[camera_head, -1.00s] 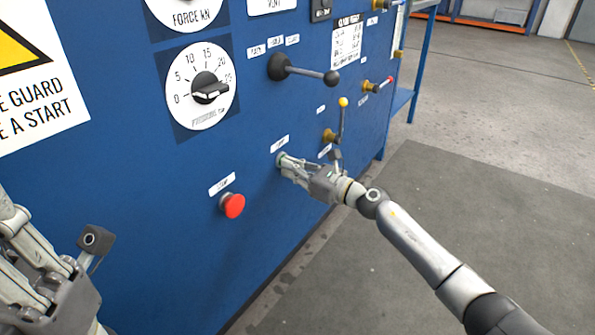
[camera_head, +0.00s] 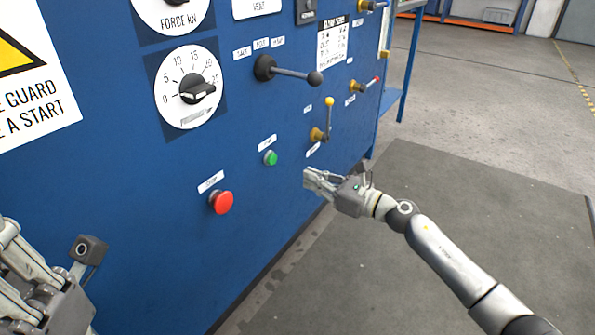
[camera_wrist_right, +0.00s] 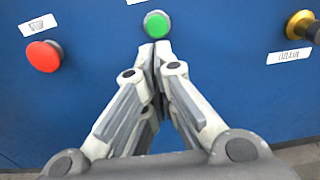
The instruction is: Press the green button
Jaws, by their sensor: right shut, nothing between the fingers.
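The green button (camera_head: 270,158) sits on the blue panel, under a small white label, up and to the right of the red button (camera_head: 222,202). In the right wrist view the green button (camera_wrist_right: 157,24) shows just above my fingertips. My right gripper (camera_head: 308,178) is shut and empty. It stands a little off the panel, apart from the green button and to its right in the head view; its fingertips also show in the right wrist view (camera_wrist_right: 156,48). My left gripper (camera_head: 45,300) is partly in view at the lower left; its fingertips are not clear.
A brass fitting (camera_wrist_right: 302,25) shows at right in the wrist view. Grey floor (camera_head: 380,260) lies open at right.

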